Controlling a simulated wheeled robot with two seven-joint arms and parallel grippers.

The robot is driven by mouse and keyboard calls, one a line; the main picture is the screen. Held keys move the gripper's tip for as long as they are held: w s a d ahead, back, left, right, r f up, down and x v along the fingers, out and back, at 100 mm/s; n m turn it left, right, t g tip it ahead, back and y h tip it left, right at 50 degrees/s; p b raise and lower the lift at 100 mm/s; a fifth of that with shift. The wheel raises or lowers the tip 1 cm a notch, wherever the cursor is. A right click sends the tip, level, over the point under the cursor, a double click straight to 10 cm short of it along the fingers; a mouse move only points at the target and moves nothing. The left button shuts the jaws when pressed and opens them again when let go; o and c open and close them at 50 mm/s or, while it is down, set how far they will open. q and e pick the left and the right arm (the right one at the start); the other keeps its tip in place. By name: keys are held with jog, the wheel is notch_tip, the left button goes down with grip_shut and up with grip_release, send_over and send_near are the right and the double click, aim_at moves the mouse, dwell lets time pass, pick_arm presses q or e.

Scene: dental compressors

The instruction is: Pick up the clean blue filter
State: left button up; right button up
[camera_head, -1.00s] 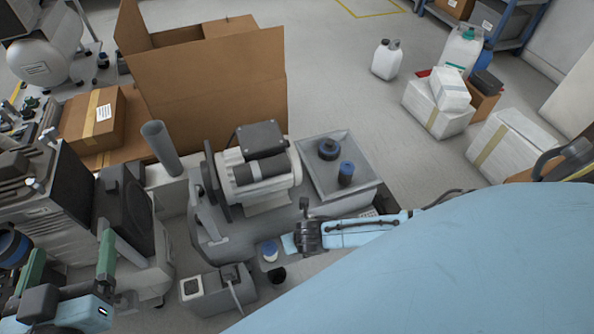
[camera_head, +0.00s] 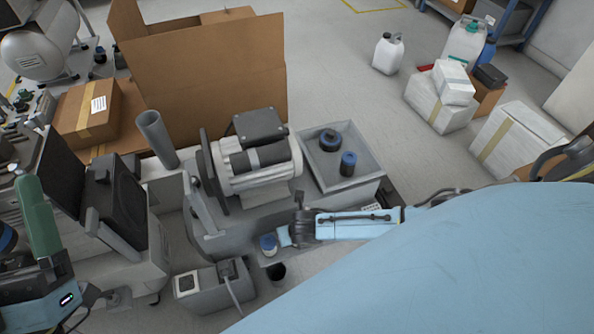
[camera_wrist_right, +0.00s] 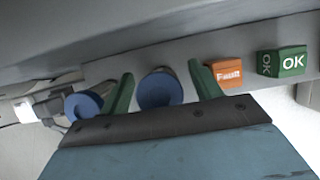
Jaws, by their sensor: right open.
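A blue-topped filter with a pale body (camera_head: 268,244) stands on the grey bench ledge in the head view. My right gripper (camera_head: 284,237) is just to its right, with its fingers mostly hidden. In the right wrist view, the open green fingers (camera_wrist_right: 163,92) have a round blue filter end (camera_wrist_right: 160,89) between them, with gaps on both sides. A second blue round end (camera_wrist_right: 83,105) is outside the left finger. I cannot tell from its face which one is clean. My left gripper (camera_head: 40,218) is at the lower left, with one green finger clearly visible.
A dark cup (camera_head: 276,272) is near the filter. Orange "Fault" (camera_wrist_right: 227,76) and green "OK" (camera_wrist_right: 290,61) blocks are at right.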

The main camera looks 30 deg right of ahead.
jog(key=c, duration=1.1)
jog(key=shift+o, duration=0.2)
jog(key=shift+r, duration=0.1)
